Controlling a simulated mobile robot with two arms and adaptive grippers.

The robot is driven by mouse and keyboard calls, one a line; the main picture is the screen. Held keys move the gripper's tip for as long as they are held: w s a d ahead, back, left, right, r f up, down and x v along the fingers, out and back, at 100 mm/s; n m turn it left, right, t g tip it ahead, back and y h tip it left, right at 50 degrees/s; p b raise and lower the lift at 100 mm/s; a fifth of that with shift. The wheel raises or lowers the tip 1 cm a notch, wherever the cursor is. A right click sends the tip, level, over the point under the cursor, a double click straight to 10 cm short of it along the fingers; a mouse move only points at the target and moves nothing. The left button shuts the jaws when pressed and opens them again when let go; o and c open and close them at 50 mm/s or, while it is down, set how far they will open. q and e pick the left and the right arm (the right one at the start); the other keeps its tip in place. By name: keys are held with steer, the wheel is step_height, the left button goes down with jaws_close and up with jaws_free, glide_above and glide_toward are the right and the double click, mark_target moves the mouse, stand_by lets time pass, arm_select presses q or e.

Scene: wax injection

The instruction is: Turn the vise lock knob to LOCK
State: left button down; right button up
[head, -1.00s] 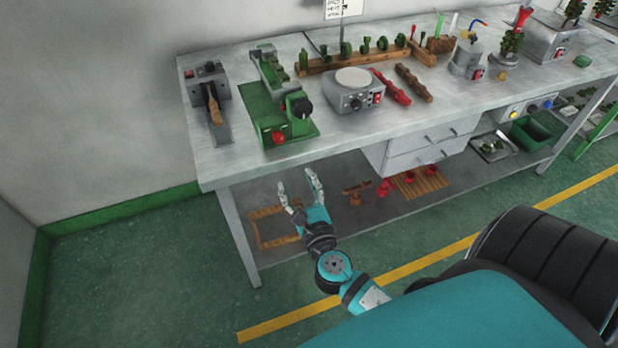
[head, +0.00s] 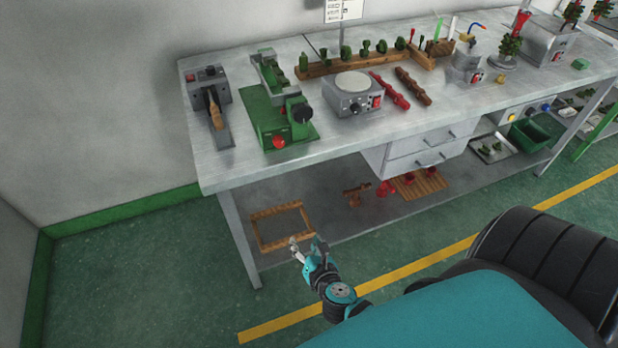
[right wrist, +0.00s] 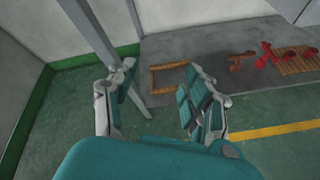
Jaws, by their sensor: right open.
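A green vise (head: 262,112) stands on the left part of the workbench. Any lock marking is too small to read. My right gripper (head: 305,243) is open and empty, below and in front of the bench top, well apart from the vise. In the right wrist view its spread fingers (right wrist: 160,84) have nothing between them. The vise is not in the wrist view. My left gripper is not in view.
The bench top (head: 350,135) has clear room along its front edge. A grey device with a wooden handle (head: 214,112) is left of the vise; a round-topped grey unit (head: 352,95) is right. A wooden frame (head: 282,226) lies on the lower shelf.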

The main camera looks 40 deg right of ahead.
steer(key=shift+s+a+f+m+g, duration=0.15)
steer(key=shift+s+f+m, duration=0.2)
steer(key=shift+f, duration=0.3)
steer(key=shift+s+d+f+m+g, duration=0.1)
steer(key=shift+s+f+m+g, duration=0.15)
steer(key=shift+f, duration=0.45)
steer(key=shift+s+a+f+m+g, duration=0.1)
steer(key=shift+s+f+m, duration=0.25)
steer(key=shift+f, duration=0.3)
steer(key=s+a+f+m+g+y, duration=0.1)
steer(key=s+f+m+g, duration=0.2)
steer(key=s+f+m, duration=0.45)
steer(key=s+f+m+g+y, duration=0.1)
steer(key=s+f+m+g, duration=0.25)
steer(key=s+f, duration=0.65)
steer(key=s+f+m+g, duration=0.2)
steer(key=s+f+m, duration=0.2)
steer(key=s+m, duration=0.2)
steer(key=s+f+m+g+y, duration=0.1)
steer(key=s+f+m+g, duration=0.1)
steer(key=s+f+m, duration=0.3)
steer(key=s+m, duration=0.1)
steer(key=s, duration=0.2)
steer(key=shift+a+f, duration=0.25)
